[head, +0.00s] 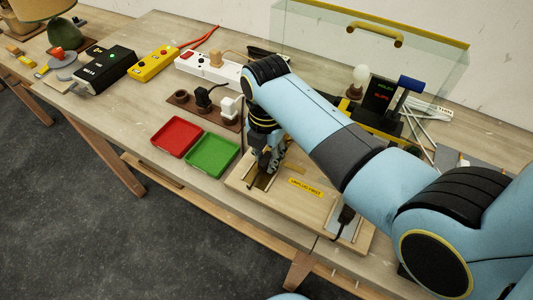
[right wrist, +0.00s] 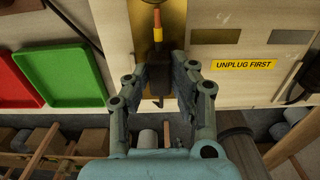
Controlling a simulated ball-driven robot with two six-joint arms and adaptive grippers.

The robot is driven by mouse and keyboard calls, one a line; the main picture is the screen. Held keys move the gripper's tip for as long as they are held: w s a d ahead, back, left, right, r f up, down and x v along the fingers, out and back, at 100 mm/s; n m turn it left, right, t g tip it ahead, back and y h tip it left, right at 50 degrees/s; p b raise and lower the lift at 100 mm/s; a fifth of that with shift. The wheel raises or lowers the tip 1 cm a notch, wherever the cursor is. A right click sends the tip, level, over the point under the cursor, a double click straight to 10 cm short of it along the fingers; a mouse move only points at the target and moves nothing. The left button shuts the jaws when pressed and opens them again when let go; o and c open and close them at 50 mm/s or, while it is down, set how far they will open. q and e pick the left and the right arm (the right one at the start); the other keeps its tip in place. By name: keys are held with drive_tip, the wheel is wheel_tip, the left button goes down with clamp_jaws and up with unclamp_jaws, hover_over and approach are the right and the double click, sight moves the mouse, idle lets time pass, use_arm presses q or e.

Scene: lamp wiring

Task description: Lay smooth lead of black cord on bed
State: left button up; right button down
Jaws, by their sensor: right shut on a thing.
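My right gripper (head: 265,168) is low over the left part of a pale wooden board (head: 236,185). The gripper hides much of this spot in the head view. My left gripper is not in view.
A red tray (head: 176,136) and a green tray (head: 211,155) lie left of the board. A yellow "UNPLUG FIRST" label (head: 305,188) is on the board. Behind stand a white power strip (head: 205,68), a bulb (head: 361,74) and a clear screen (head: 320,45).

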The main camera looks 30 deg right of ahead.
drive_tip(key=shift+f, duration=0.3)
drive_tip(key=shift+f, duration=0.15)
idle(0.5)
drive_tip(key=c, duration=1)
unclamp_jaws()
drive_tip(key=shift+c, duration=0.2)
wheel_tip(320, 180, up, 12)
drive_tip(key=shift+f, duration=0.1)
